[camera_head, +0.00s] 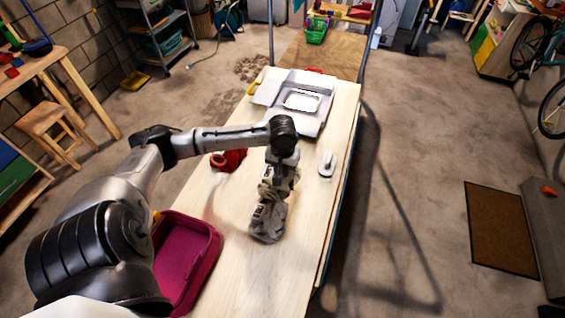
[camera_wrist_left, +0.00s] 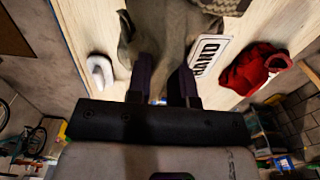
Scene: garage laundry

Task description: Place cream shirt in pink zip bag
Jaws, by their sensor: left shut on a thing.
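My left gripper (camera_head: 275,190) is shut on a crumpled grey-beige cloth (camera_head: 268,222), which looks like the cream shirt. The cloth hangs below the fingers over the wooden table; I cannot tell whether its lower end touches the top. In the left wrist view, the cloth (camera_wrist_left: 165,35) fills the space at and beyond the dark fingers (camera_wrist_left: 165,85). The pink zip bag (camera_head: 207,233) lies open on the table to the left of the cloth, partly hidden by my left arm. Its visible inside looks empty. My right gripper is not in view.
A red cloth item (camera_head: 230,160) lies left of the gripper. A white iron-like object (camera_head: 326,165) stands near the table's right edge. A grey-white board with a tray (camera_head: 302,100) is at the far end. A card reading "HAND" (camera_wrist_left: 209,55) shows beside the cloth.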

